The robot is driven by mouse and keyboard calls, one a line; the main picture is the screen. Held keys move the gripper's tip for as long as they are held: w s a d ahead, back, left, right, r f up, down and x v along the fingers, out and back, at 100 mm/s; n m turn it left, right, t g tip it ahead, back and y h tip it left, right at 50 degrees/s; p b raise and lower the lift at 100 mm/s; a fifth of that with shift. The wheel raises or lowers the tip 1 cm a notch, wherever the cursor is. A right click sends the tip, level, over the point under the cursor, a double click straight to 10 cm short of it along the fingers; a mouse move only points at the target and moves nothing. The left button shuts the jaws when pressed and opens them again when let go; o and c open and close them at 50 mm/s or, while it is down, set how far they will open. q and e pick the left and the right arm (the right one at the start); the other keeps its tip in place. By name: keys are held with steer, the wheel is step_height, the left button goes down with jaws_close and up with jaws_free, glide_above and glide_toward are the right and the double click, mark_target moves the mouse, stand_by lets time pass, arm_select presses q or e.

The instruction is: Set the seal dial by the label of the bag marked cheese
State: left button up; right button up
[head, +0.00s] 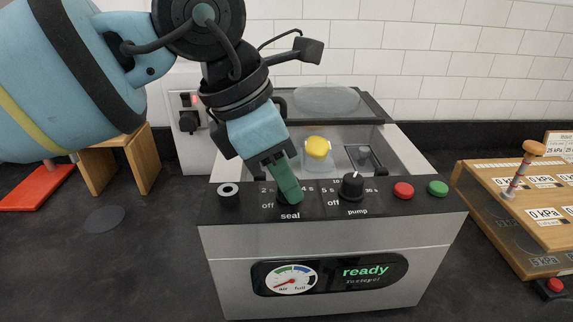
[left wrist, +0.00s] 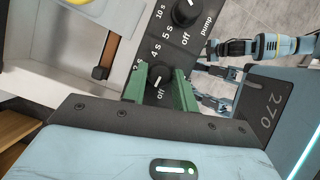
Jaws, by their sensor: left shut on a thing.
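The vacuum sealer (head: 325,242) stands in front of me with its lid raised. My left gripper (head: 289,195) reaches down to its front panel, and its green fingers are shut on the seal dial (left wrist: 159,75). In the head view the fingers hide that dial; in the left wrist view its black knob shows between them. The pump dial (head: 353,186) is to the right. A yellow item (head: 318,147) is in the open chamber. I see no label marked cheese. My right gripper is not in view.
Red (head: 403,190) and green (head: 438,188) buttons sit right of the dials. The display (head: 365,271) reads ready beside a gauge (head: 291,281). A wooden stand (head: 480,185) with kPa labels is at the right. The dark counter at front left is clear.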

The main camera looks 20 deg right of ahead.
arm_select(q)
steer(key=m, duration=0.2)
steer(key=m+g, duration=0.1)
steer(key=m, duration=0.1)
steer(key=shift+w+g+p, duration=0.1)
steer(key=shift+g+p, duration=0.2)
steer(key=shift+p, duration=0.05)
steer(key=shift+d+m+y, duration=0.1)
steer(key=shift+m+y, duration=0.2)
steer(key=shift+m, duration=0.1)
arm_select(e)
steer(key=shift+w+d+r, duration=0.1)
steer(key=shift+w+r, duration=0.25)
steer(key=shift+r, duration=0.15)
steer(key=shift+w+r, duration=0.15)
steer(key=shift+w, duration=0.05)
arm_select(q)
steer(key=o, duration=1)
steer(key=shift+r, duration=0.1)
steer(key=v, duration=0.7)
steer(key=shift+w+r, duration=0.2)
steer(key=shift+r, duration=0.05)
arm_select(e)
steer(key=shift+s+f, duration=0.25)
